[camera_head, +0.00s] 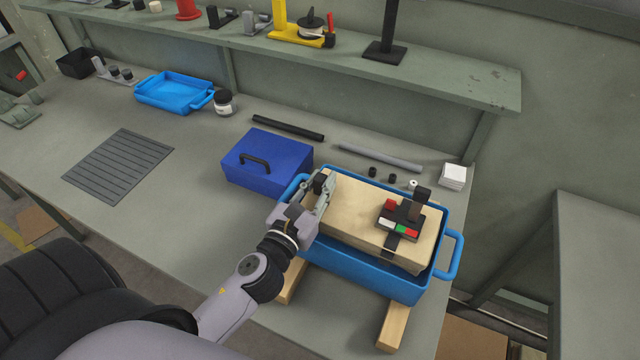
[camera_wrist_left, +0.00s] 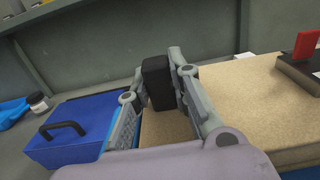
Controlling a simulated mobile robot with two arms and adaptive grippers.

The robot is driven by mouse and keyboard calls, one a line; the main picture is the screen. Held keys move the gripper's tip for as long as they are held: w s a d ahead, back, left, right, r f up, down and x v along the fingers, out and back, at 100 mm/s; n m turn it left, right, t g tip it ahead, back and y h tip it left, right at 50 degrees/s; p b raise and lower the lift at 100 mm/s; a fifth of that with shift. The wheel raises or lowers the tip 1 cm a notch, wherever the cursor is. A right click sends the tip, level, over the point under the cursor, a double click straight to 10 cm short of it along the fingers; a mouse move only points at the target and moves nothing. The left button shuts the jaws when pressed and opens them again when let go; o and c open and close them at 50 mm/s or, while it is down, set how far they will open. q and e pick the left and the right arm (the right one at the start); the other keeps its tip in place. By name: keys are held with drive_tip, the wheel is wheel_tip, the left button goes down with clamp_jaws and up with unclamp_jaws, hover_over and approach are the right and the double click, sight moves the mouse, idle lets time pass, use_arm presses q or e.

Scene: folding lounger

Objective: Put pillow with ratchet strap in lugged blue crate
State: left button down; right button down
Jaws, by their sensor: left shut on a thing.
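A large blue crate (camera_head: 340,262) with looped lugs at its ends stands at the right of the bench. A tan, slab-like block (camera_head: 350,205), apparently the pillow, lies within the crate's rim; it also shows in the left wrist view (camera_wrist_left: 240,100). A dark fitting (camera_head: 401,216) with coloured patches and a dark strap sits on its right part. My left gripper (camera_head: 320,190) is over the crate's left end, its fingers around a black block (camera_wrist_left: 158,82) at the slab's left end. Whether that block is fixed to the slab is unclear. My right gripper is out of view.
A dark blue box (camera_head: 265,160) with a handle stands left of the crate. A smaller blue crate (camera_head: 173,92) and a jar (camera_head: 223,103) stand farther back. Wooden bars (camera_head: 393,325) jut out under the big crate. A shelf (camera_head: 440,85) runs above the back.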

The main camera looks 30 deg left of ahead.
use_arm(q)
drive_tip(key=c, duration=1.8)
unclamp_jaws()
drive_tip(key=shift+s+f, duration=0.1)
drive_tip(key=shift+f, duration=0.6)
drive_tip(key=o, duration=0.3)
drive_tip(key=shift+d, duration=0.1)
drive_tip(key=shift+o, duration=0.2)
drive_tip(key=shift+f, duration=0.1)
drive_tip(key=shift+s+r+p, duration=0.1)
drive_tip(key=shift+r+p, duration=0.4)
drive_tip(key=shift+r, duration=0.15)
drive_tip(key=s+b, duration=0.5)
drive_tip(key=s, duration=0.6)
drive_tip(key=shift+s+r, duration=0.3)
drive_tip(key=shift+r, duration=0.05)
